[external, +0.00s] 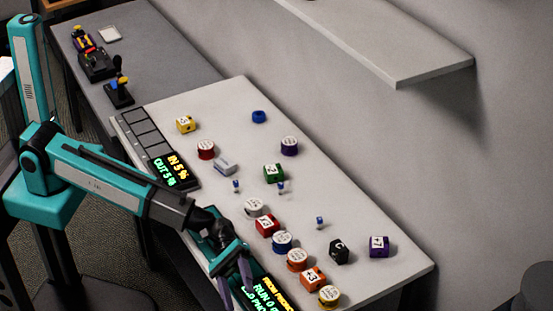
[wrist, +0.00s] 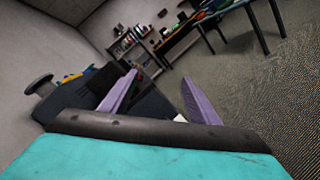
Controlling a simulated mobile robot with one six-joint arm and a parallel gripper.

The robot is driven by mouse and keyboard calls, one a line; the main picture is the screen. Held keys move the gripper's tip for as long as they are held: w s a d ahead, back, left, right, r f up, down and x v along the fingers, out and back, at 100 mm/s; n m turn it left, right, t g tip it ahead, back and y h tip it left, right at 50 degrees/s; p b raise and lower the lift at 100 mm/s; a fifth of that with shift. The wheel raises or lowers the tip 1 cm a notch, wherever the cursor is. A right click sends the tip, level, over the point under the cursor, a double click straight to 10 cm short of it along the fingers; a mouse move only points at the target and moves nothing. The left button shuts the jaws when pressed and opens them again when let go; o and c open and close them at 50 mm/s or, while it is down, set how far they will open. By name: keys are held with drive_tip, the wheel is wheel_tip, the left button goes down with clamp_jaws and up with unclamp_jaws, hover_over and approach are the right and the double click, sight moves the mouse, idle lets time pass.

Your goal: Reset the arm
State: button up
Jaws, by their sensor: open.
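My teal arm reaches from the left to the front edge of the white table (external: 340,262) in the external view. My gripper (external: 236,288) hangs low at that edge, in front of the display panel with glowing text. Its two purple fingers are apart with nothing between them. The wrist view shows the same gripper (wrist: 155,92) with its fingers spread, facing out over the room and the carpet. The fingertips in the external view are partly cut off by the bottom of the picture.
Several cubes and round pucks lie on the table, such as a green cube (external: 274,173), a yellow cube (external: 186,124) and a purple cube (external: 379,246). A grey table (external: 165,55) with joysticks stands behind at left. A shelf (external: 400,50) hangs on the wall.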

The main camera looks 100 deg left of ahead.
drive_tip(key=s+d+f+g+h, duration=0.15)
drive_tip(key=s+d+g, duration=0.45)
drive_tip(key=d, duration=0.9)
drive_tip(key=s+f+m+g+y, duration=0.2)
drive_tip(key=s+f, duration=0.8)
drive_tip(key=f, duration=0.2)
drive_tip(key=s+a+f+m+g+y+b, duration=0.1)
drive_tip(key=s+a+f+m+y, duration=0.15)
drive_tip(key=s+a+f, duration=0.4)
drive_tip(key=s+a+f+m+g+y+b, duration=0.1)
drive_tip(key=s+a+f+y, duration=0.2)
drive_tip(key=f, duration=0.6)
drive_tip(key=s+a+f+m+g+y+b, duration=0.1)
drive_tip(key=s+a+f+m+y, duration=0.1)
drive_tip(key=s+a+f, duration=0.35)
drive_tip(key=s+a+f+m+g+y, duration=0.1)
drive_tip(key=s+a+f+m+y, duration=0.1)
drive_tip(key=s+a+f, duration=0.2)
drive_tip(key=s+a+f+m+g+y+b, duration=0.1)
drive_tip(key=s+a+f+m+y, duration=0.1)
drive_tip(key=a, duration=0.9)
drive_tip(key=s+a+f+m+g+y+b, duration=0.1)
drive_tip(key=s+a+f+m+y, duration=0.1)
drive_tip(key=s+a+f+y, duration=0.2)
drive_tip(key=s+a+f, duration=0.2)
drive_tip(key=s+a, duration=0.1)
drive_tip(key=s, duration=0.1)
drive_tip(key=shift+s+a+f, duration=0.2)
drive_tip(key=shift+a+f, duration=0.05)
